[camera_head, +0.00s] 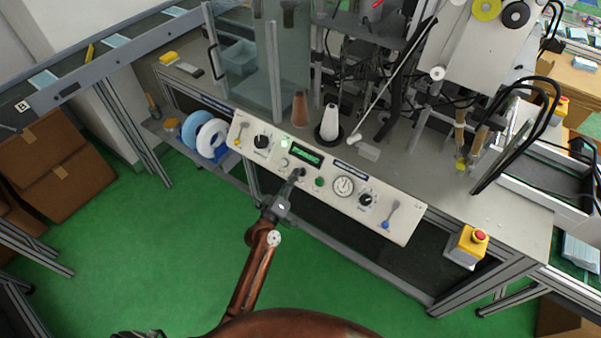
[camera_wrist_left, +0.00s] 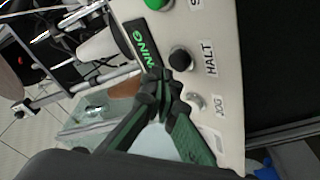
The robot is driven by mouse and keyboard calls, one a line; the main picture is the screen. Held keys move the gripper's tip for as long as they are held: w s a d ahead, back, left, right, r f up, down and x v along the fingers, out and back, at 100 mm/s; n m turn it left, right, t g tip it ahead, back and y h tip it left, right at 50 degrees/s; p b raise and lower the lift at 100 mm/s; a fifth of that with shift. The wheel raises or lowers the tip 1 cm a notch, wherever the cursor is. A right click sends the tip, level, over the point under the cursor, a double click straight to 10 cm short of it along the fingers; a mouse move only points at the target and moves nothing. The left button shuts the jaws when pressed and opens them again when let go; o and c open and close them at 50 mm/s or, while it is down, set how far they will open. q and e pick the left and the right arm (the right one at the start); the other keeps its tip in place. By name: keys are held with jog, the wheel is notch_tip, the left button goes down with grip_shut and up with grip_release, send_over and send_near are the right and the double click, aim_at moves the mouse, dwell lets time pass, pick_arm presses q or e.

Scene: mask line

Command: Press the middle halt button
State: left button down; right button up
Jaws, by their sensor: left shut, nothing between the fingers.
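The white control panel (camera_head: 400,224) slopes along the front of the machine table. The black halt button (camera_wrist_left: 181,59), labelled HALT, shows in the left wrist view between a green button (camera_wrist_left: 158,4) and a grey jog button (camera_wrist_left: 196,103). My left gripper (camera_head: 297,176) is shut and empty at the panel, below the lit display (camera_head: 306,154). In the left wrist view its fingertips (camera_wrist_left: 160,82) are close beside the halt button. I cannot tell whether they touch it. In the head view the gripper tip largely covers the halt button. My right gripper is not in view.
The green button (camera_head: 319,182), a gauge (camera_head: 343,186) and a black knob (camera_head: 366,200) lie right of my gripper on the panel. A yellow box with a red emergency button (camera_head: 480,236) stands at the table's right corner. The green floor in front is clear.

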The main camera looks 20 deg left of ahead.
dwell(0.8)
pick_arm(q)
jog(key=shift+w+d+f, duration=0.15)
jog(key=shift+w+f, duration=0.15)
jog(key=shift+w, duration=0.05)
jog(key=shift+w+f+b, duration=0.15)
jog(key=shift+b, duration=0.15)
dwell(0.4)
jog(key=shift+w+d+f, duration=0.1)
jog(key=shift+w+f, duration=0.05)
dwell(0.6)
jog(key=shift+s+a+r+p, duration=0.2)
jog(key=shift+s+r+p, duration=0.35)
jog(key=shift+s, duration=0.1)
